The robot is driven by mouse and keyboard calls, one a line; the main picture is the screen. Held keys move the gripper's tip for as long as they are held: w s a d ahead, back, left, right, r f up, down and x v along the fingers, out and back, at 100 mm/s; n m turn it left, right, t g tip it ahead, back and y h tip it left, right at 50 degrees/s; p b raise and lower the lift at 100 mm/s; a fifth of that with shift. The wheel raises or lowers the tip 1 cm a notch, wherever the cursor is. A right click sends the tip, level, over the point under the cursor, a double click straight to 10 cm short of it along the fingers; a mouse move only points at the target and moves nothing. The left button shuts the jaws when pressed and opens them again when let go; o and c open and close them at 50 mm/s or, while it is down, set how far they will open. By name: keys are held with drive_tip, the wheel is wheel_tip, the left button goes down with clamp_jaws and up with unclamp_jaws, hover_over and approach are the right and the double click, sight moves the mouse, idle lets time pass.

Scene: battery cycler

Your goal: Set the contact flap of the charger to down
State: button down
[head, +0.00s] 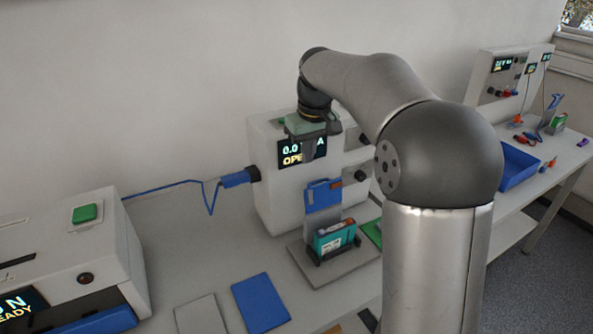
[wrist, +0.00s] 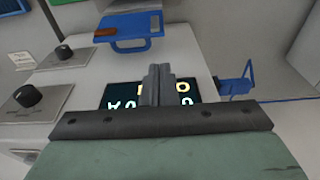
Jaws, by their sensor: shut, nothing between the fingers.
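The charger (head: 270,195) is a white box with a lit display reading "0.0 A" and "OPE", its end covered by my gripper. Its blue contact flap (head: 323,195) is on the front face, above a teal battery (head: 334,236) in a dark cradle, and looks raised clear of the battery. The flap also shows at the top of the wrist view (wrist: 130,30), with an orange strip. My gripper (head: 316,150) is shut and empty in front of the display, above the flap and apart from it. Its closed fingers show in the wrist view (wrist: 158,85).
A blue plug (head: 236,179) and cable enter the charger's left side. Dark knobs (head: 361,175) sit right of the flap. A printer-like machine (head: 70,260) stands at left. Blue (head: 262,302) and grey cards lie in front. A blue tray (head: 518,168) is on the right bench.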

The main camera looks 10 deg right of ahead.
sight(320, 192)
drive_tip(key=f, duration=0.3)
drive_tip(key=w+f+p, duration=0.1)
drive_tip(key=f, duration=0.5)
drive_tip(key=shift+w+a+f, duration=0.25)
drive_tip(key=shift+w+f, duration=0.05)
drive_tip(key=shift+f, duration=0.05)
